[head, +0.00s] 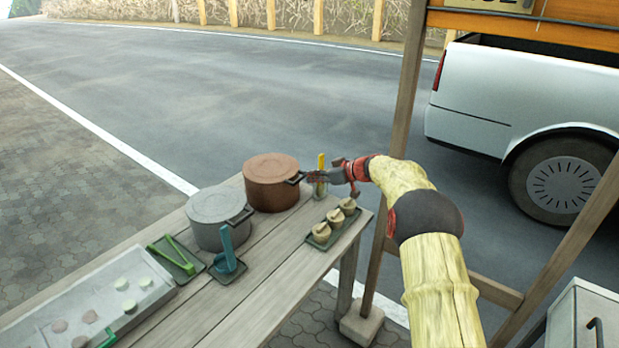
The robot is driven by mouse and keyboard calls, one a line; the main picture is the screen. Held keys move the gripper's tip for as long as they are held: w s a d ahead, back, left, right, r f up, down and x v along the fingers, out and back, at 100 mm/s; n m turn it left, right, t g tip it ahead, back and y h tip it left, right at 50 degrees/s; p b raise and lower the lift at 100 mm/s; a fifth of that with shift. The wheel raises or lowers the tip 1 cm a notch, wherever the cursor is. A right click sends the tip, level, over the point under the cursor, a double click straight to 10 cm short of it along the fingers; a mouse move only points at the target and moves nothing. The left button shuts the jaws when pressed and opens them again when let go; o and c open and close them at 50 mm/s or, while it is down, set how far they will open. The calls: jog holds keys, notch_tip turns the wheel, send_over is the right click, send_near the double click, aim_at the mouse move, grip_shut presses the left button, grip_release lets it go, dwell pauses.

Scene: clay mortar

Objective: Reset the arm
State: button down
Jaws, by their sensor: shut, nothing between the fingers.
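My gripper (318,176) is shut and empty at the far end of the wooden table (262,297). My arm (432,255) reaches in from the lower right. The gripper's tip is close to the handle of a brown lidded pot (272,184); I cannot tell if they touch. A yellow-handled item in a small clear holder (321,188) stands right by the gripper, partly covered by it.
A dark tray (318,243) holds small tan bowls below the gripper. A grey pot (219,217), a blue ladle on a stand (227,262), green tongs (173,256) and a clear case (110,309) stand left. A wooden post (395,130) rises near my arm.

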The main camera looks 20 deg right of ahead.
jog(key=s+d+f+p, duration=0.1)
jog(key=s+d+f, duration=0.2)
jog(key=s+f, duration=0.2)
jog(key=s+a+r+m+g+h+p, duration=0.1)
jog(key=s+a+r+g, duration=0.1)
jog(key=s+a+r, duration=0.8)
jog(key=s+a+r+m+g+h+p, duration=0.1)
jog(key=s+a+r+g+p, duration=0.15)
jog(key=s+a+r, duration=0.75)
jog(key=s+d+m+h+p, duration=0.1)
jog(key=s+d+m+h, duration=0.1)
jog(key=s, duration=1.3)
jog(key=s+d+m+h+p, duration=0.1)
jog(key=s+d+m+h, duration=0.1)
jog(key=s, duration=1.4)
jog(key=shift+s+m+h, duration=0.25)
jog(key=shift+m+h, duration=0.15)
jog(key=shift+h, duration=0.1)
jog(key=shift+f, duration=0.1)
